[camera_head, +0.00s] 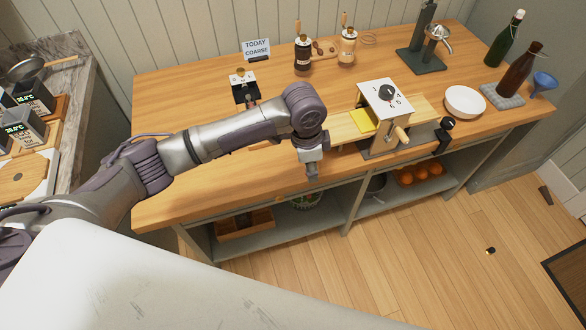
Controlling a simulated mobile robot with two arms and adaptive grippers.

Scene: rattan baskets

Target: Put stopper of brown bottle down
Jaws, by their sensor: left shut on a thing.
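My left arm reaches in from the left across the wooden counter (200,85). My left gripper (312,174) points down over the counter's front edge, left of the grinder box. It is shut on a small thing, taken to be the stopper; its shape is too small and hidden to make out. My right gripper is not in view.
A green bottle (502,45), blue funnel (543,84) and white bowl (464,101) stand near the brown bottle. The grinder box (382,98) is right of my gripper. A small dark thing (490,250) lies on the floor. Bare counter lies left of my forearm.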

